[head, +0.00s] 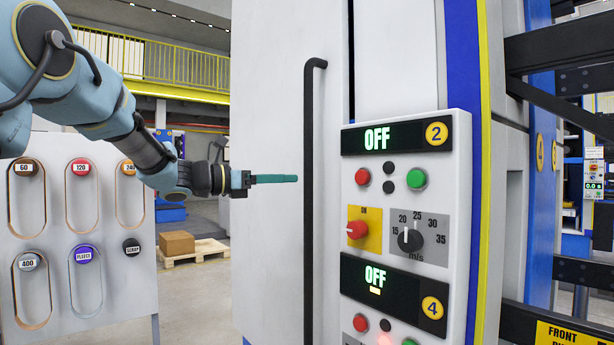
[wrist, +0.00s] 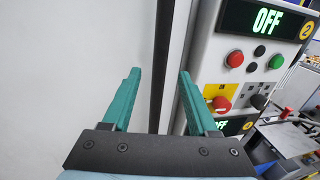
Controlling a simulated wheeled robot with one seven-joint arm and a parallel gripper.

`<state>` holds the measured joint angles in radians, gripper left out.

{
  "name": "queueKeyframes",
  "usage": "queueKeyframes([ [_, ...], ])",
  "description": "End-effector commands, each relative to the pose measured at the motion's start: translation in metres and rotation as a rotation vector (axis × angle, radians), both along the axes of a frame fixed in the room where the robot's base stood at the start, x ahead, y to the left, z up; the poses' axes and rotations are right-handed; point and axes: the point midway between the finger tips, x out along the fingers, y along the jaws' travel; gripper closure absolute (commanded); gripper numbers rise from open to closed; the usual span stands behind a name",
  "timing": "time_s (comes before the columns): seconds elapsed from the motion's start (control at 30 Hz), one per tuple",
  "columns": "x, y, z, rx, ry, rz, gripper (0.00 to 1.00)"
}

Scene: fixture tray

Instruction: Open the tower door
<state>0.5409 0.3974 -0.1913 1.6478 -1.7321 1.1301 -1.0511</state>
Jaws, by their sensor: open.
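The tower door (head: 265,240) is a tall pale grey panel, and it looks closed. Its handle (head: 309,200) is a long black vertical bar bent in at the top. In the wrist view the handle (wrist: 162,70) runs upright between the finger lines, beyond the fingertips. My gripper (head: 296,178) points right at the handle in the head view, with its tips a little left of it and seemingly apart. In the wrist view my gripper (wrist: 158,72) shows two teal fingers spread wide with nothing held. The handle's lower end is out of view.
A control panel (head: 455,150) with OFF displays, buttons and knobs sticks out just right of the handle. A board with labelled slots (head: 105,200) stands at left. A pallet with a cardboard box (head: 177,243) lies on the floor behind. Black rails (head: 560,45) are at far right.

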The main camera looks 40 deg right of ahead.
Motion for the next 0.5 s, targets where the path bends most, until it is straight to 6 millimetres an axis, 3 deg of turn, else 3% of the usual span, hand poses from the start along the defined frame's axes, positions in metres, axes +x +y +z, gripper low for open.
queueKeyframes([
  [0.2,-0.011,-0.041,0.003,0.002,-0.001,-0.003,0.41],
  [0.5,-0.018,-0.070,0.000,0.002,-0.003,0.001,0.41],
])
